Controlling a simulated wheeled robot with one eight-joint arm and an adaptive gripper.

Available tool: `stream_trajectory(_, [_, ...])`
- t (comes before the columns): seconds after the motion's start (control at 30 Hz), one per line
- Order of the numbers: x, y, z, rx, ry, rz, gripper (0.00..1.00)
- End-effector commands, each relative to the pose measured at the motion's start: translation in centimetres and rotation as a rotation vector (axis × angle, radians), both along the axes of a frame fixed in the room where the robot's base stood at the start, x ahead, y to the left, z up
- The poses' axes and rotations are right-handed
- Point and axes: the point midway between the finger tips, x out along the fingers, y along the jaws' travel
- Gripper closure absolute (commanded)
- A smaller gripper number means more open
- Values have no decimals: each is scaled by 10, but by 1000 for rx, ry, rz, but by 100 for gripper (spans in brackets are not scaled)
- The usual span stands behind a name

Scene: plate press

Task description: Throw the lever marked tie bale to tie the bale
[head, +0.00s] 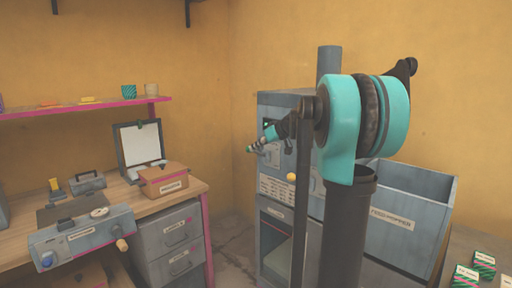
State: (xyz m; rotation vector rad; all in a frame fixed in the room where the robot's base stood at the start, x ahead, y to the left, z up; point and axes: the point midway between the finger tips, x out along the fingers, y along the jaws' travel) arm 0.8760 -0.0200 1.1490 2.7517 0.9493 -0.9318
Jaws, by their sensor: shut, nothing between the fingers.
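The blue-grey press cabinet (274,217) stands at the centre, partly behind my arm. Its front carries small label plates (276,188) too small to read and a yellow-orange knob (291,177) beside my dark arm link. I cannot tell which part is the lever marked tie bale; my arm hides some of the front. My gripper (253,147) is shut and empty, pointing left, level with the cabinet's upper front. I cannot tell whether it touches anything there.
A feed hopper (415,190) is at the right, with small striped boxes (484,264) near it. At left, a wooden bench holds a grey device (82,238) with a wooden handle and a brown box (163,179). Floor (232,235) is clear between bench and press.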

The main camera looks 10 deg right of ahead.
Motion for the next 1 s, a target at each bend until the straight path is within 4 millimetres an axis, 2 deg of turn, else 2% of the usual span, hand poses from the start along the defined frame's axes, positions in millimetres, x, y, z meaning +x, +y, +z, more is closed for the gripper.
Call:
stream_trajectory(0.27, [-3,4,-6,-46,-34,1,100])
stream_trajectory(0.47, [-8,11,-18,-128,-94,2,100])
stream_trajectory(1.0, [-16,23,-82,-528,-384,3,100])
